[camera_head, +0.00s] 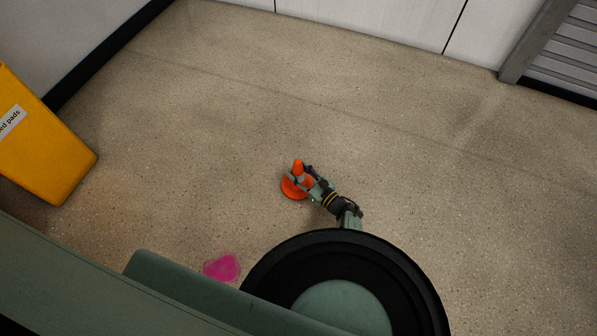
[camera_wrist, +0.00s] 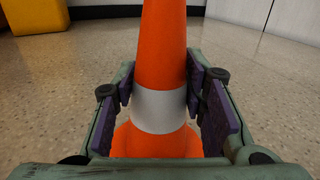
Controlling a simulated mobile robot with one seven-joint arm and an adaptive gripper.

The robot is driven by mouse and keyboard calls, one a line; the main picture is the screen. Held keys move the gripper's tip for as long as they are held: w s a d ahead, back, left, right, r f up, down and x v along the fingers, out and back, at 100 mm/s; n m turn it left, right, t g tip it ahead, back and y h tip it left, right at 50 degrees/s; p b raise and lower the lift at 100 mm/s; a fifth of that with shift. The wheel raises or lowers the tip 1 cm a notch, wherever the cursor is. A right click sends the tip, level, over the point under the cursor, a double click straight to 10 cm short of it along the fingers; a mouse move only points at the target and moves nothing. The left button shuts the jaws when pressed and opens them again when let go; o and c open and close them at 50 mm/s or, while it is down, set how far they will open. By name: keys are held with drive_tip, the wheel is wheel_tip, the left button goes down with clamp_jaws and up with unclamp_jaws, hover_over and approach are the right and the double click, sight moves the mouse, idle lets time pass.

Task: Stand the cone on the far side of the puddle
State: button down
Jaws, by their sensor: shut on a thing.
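The orange cone (camera_head: 298,167) with a white band stands upright, its round base (camera_head: 291,191) at floor level as far as I can tell. My gripper (camera_head: 303,175) reaches it from the lower right and is shut on it. In the wrist view the cone (camera_wrist: 163,50) fills the middle, with the purple pads of my gripper (camera_wrist: 163,103) on either side of its white band. The pink puddle (camera_head: 221,268) lies on the floor at the lower left of the cone, clear of it. Part of the puddle's edge may be hidden by my own body.
A yellow bin (camera_head: 50,150) with a label stands at the left by the wall; it also shows in the wrist view (camera_wrist: 36,18). White panels (camera_head: 360,15) and a grey slatted shutter (camera_head: 565,50) line the back. The floor around the cone is clear.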

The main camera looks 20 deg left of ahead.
drive_tip(key=c, duration=0.9)
unclamp_jaws()
